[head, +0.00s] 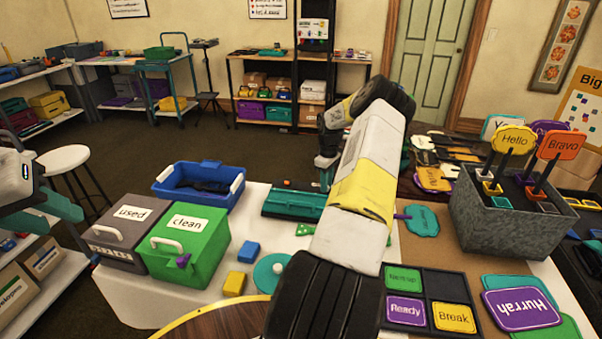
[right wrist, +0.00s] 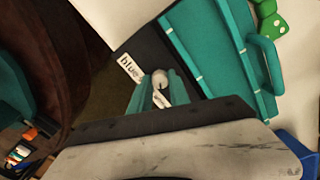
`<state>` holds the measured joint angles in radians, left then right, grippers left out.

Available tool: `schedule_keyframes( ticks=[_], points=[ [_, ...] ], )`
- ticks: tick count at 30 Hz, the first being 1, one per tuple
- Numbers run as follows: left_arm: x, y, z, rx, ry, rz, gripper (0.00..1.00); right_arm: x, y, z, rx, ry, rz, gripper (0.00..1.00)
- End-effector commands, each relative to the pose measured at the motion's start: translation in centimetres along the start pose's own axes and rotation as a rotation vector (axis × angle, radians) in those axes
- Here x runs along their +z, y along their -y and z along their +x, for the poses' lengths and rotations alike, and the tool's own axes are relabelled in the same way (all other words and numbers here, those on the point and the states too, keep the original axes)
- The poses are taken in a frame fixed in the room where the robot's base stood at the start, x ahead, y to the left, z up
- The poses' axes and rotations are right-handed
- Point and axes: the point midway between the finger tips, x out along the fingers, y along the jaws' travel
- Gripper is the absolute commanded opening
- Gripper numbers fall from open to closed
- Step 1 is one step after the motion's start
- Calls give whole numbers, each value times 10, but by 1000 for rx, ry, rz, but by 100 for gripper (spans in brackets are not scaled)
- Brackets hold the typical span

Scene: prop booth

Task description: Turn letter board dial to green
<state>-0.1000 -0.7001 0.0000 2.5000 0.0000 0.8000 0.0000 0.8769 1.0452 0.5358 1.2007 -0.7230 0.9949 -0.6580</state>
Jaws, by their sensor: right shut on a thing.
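In the right wrist view a dark panel (right wrist: 185,72) carries a small round whitish dial knob (right wrist: 160,78). A white label reading "blue" (right wrist: 131,69) sits beside the knob, toward the upper left. A second white label (right wrist: 161,98) is partly covered by a finger and I cannot read it. The teal fingers of my right gripper (right wrist: 154,90) are shut on the knob. In the head view my right gripper (head: 326,172) is at the table's far side, and my arm hides the dial.
A teal case (head: 293,204) lies close to the right gripper. A blue bin (head: 200,183), a green "clean" box (head: 188,260) and a grey "used" box (head: 120,245) stand left. A grey sign holder (head: 505,225) and a black sign tray (head: 447,290) are right.

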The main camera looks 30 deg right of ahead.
Motion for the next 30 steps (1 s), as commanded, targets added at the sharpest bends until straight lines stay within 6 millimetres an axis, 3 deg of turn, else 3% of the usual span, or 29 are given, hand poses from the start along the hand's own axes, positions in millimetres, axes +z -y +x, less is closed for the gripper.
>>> schedule_keyframes(
  ticks=[11,30],
  points=[
    [0,0,0,0,0,0,36,-1,-1,-1,4,0,187,0],
    [0,0,0,0,0,0,36,-1,-1,-1,3,-1,769,0]
  ],
)
